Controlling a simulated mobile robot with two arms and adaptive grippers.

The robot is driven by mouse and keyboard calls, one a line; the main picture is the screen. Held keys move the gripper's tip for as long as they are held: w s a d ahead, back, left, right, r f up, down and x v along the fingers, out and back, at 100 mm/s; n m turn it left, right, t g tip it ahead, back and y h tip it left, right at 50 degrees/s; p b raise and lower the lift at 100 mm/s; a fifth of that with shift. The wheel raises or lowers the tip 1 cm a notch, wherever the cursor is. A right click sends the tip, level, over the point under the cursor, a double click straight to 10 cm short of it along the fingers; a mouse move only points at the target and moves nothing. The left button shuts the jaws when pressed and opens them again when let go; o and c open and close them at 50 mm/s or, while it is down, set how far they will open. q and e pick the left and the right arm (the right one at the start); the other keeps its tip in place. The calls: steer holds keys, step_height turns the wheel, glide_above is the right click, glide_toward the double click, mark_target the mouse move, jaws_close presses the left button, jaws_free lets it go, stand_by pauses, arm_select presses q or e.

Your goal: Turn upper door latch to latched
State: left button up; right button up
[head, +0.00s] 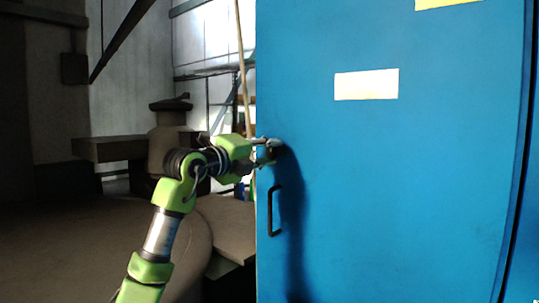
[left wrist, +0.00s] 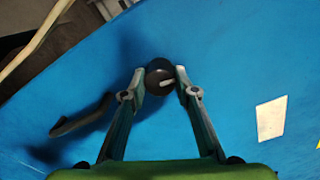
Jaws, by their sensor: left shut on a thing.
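The blue door (head: 400,190) fills the right half of the head view. The upper latch is a dark round knob with a pale mark, between my fingertips in the left wrist view (left wrist: 160,77). In the head view it is mostly hidden by the gripper, near the door's left edge. My left gripper (head: 272,150) comes from the left and is shut on the latch, with one finger on each side of it (left wrist: 160,80). The pale mark is tilted in the left wrist view. My right gripper is not in view.
A black bar handle (head: 272,210) stands out from the door below the latch; it also shows at left in the left wrist view (left wrist: 80,117). A white label (head: 366,84) and a yellow label are on the door. Left of the door are dim furniture and a thin pole (head: 242,60).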

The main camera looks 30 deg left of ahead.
arm_select(q)
steer(key=shift+n, duration=0.8)
steer(key=o, duration=1.1)
steer(key=s+a, duration=0.1)
steer(key=s, duration=1.1)
